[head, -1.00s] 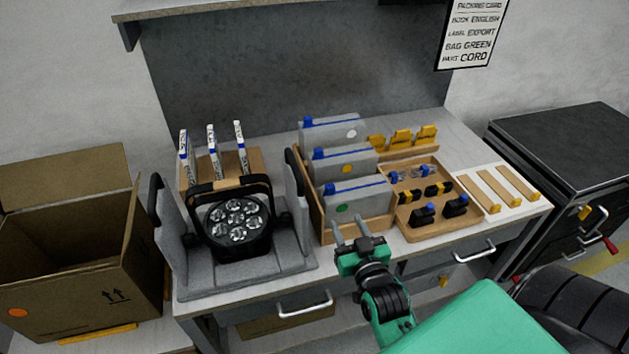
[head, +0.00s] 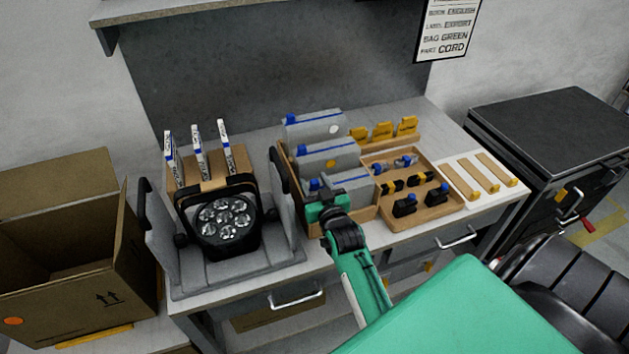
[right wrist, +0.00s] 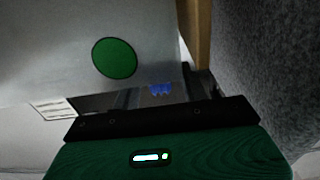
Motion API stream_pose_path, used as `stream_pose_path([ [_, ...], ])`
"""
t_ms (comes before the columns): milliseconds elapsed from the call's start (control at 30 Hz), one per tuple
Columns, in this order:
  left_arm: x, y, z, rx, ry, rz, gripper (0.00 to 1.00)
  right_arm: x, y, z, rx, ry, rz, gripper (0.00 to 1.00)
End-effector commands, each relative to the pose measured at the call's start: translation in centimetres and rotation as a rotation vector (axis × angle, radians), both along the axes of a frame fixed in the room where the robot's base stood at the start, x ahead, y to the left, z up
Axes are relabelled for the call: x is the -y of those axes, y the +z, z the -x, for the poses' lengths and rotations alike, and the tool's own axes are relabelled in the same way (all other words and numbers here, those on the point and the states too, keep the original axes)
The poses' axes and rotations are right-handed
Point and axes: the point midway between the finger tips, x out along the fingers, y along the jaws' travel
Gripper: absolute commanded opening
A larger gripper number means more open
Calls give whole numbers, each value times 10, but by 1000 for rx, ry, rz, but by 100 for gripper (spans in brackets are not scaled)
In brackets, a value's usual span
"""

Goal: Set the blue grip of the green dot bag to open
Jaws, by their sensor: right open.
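The green dot bag is the front grey bag (head: 358,188) in the wooden rack, with a blue strip along its top. Its green dot is hidden by my arm in the head view but shows in the right wrist view (right wrist: 114,58). Its blue grip (head: 315,184) is at the left end of the strip; in the right wrist view the blue grip (right wrist: 160,89) appears between the fingers. My right gripper (head: 324,190) is open at the bag's front left. Contact with the grip cannot be told. My left gripper is out of view.
A lamp (head: 228,220) in a grey cradle is to the left. A wooden tray (head: 440,211) of parts is to the right. An open carton (head: 125,265) stands far left.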

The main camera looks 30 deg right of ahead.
Motion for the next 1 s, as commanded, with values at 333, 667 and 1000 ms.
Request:
stream_pose_path([
  [333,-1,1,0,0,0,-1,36,1,0,-3,-1,0,0,44],
  [667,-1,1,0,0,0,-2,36,1,0,-3,-1,0,0,0],
  [1000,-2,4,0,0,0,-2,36,39,-1,6,-4,0,7,0],
])
